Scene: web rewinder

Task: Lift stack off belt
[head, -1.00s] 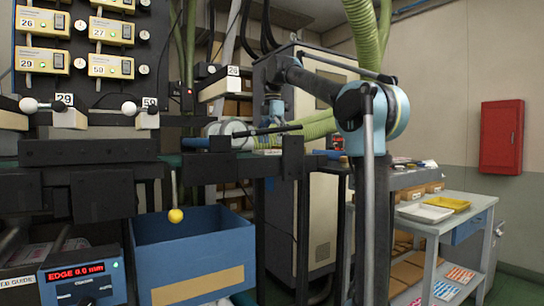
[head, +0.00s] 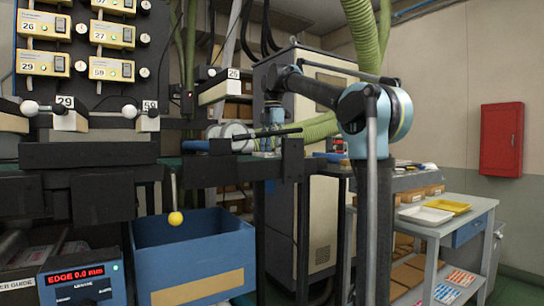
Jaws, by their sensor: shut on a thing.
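My arm reaches over from the right, and its wrist hangs down behind the dark rail in the middle of the head view. My gripper (head: 268,145) is small, at the lower end of the wrist, and mostly hidden by the rail and the bar in front. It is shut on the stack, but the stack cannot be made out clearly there. Only a thin greenish strip of the belt (head: 172,160) shows behind the dark machine frame.
A black rod (head: 265,133) and posts stand close to the wrist. A side table with a white tray (head: 426,215) and yellow tray (head: 448,205) is at right.

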